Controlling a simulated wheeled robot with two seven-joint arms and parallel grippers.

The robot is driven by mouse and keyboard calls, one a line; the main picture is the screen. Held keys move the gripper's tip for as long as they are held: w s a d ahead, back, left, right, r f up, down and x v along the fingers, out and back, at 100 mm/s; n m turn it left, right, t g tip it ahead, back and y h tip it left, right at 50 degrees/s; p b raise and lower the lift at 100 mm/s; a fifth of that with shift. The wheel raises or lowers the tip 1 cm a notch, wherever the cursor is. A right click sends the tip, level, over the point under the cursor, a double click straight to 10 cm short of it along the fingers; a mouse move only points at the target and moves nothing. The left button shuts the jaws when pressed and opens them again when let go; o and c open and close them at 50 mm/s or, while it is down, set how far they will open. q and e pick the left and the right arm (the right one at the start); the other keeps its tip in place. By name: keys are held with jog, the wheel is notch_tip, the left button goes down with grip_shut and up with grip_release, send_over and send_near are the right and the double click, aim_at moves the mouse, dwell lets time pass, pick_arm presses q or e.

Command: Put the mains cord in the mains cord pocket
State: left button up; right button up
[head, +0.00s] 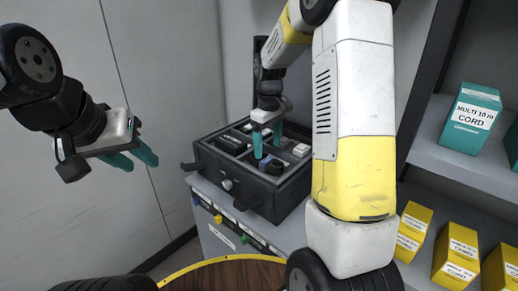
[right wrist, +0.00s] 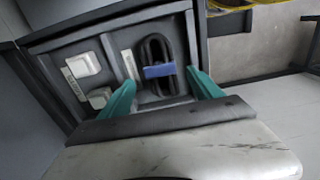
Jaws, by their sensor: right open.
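A black coiled cord with a blue band (right wrist: 158,71), seemingly the mains cord, lies in a compartment of the black divided case (head: 222,166). My right gripper (head: 267,144) is open above the case and points down into it. In the right wrist view its teal fingertips (right wrist: 163,88) stand on either side of the coil, with the coil not visibly gripped. A pale label strip beside the coil is too blurred to read. My left gripper (head: 134,157) hangs in the air at the left, its fingers apart and empty.
White blocks (right wrist: 82,65) lie in neighbouring compartments. The case stands on a grey cabinet with coloured tabs along its edge. Shelves at the right hold a teal cord box (head: 471,118) and several yellow boxes (head: 457,254). A round wooden top (head: 230,276) is in front.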

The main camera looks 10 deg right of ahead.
aim_at(268, 160)
jog(key=s+r+m+t+y, duration=0.1)
jog(key=s+r+m+t, duration=0.2)
jog(key=s+r, duration=0.95)
jog(key=s+a+r+m+t, duration=0.1)
jog(key=s+m, duration=0.1)
jog(key=s, duration=0.4)
jog(key=s+a+r+m+t+y, duration=0.1)
jog(key=s+m+t, duration=0.1)
jog(key=s, duration=0.3)
jog(key=shift+s+r, duration=0.2)
jog(key=shift+s, duration=0.2)
jog(key=shift+a, duration=0.1)
